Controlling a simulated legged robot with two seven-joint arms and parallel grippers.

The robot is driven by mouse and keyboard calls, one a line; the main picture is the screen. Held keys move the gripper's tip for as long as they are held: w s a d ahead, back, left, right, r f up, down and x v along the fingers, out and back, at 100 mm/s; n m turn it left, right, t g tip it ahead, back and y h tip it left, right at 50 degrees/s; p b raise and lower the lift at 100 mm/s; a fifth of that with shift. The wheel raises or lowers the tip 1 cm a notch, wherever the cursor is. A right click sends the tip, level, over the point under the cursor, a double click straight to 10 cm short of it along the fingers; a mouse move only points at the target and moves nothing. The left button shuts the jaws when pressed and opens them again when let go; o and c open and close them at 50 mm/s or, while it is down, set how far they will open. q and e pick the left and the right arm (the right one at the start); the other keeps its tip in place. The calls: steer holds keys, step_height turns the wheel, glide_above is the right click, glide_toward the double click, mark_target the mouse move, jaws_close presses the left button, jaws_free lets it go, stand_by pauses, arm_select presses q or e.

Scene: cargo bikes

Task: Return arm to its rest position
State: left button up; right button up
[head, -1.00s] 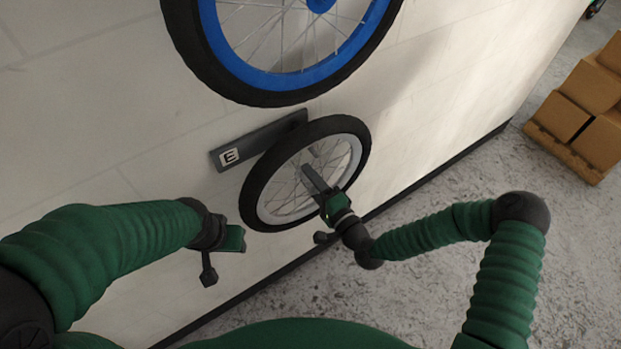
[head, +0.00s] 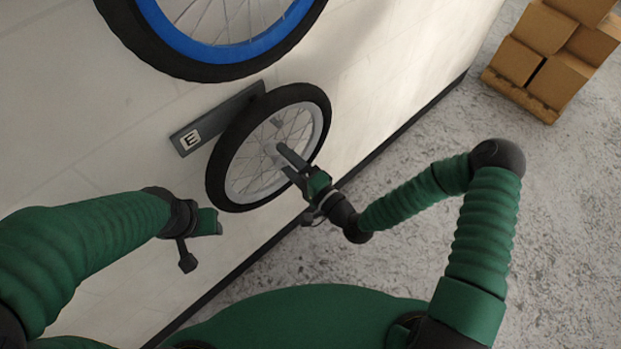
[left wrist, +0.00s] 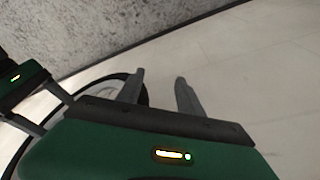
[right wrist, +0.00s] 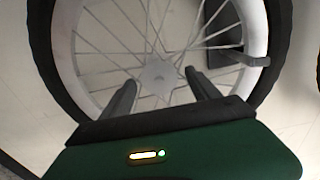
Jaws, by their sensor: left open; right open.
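My right gripper (head: 286,162) is open in front of the small wheel with a white rim (head: 226,163), which hangs at the wall. In the right wrist view its two fingers (right wrist: 163,92) stand apart, with the hub (right wrist: 158,73) and spokes between and behind them. Nothing is seen gripped. My left gripper (head: 205,240) is at the lower left in the head view, apart from the wheel. In the left wrist view its fingers (left wrist: 158,90) are spread and empty, with the pale wall behind them.
A grey wall bracket marked "E" (head: 188,140) sits beside the small wheel. A larger wheel with a blue rim (head: 215,52) is above. Cardboard boxes (head: 549,77) stand on a pallet at the upper right. The grey floor (head: 400,110) before them is clear.

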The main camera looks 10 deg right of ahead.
steer(key=shift+v, duration=6.45)
step_height(320, 180, down, 6)
steer(key=n+g+h+p, duration=0.1)
steer(key=n+g+h, duration=0.1)
steer(key=n+g, duration=0.3)
steer(key=s+d+f+n+g+h+p, duration=0.15)
steer(key=d+n+g+h, duration=0.3)
steer(key=d, duration=0.45)
steer(key=s+d+r+g+h, duration=0.1)
steer(key=s+r+h, duration=0.1)
steer(key=r, duration=0.4)
steer(key=s+d+r+n+g+h, duration=0.1)
steer(key=s+d+r+h, duration=0.1)
steer(key=r, duration=0.4)
steer(key=shift+s+p, duration=0.3)
steer(key=shift+s, duration=0.1)
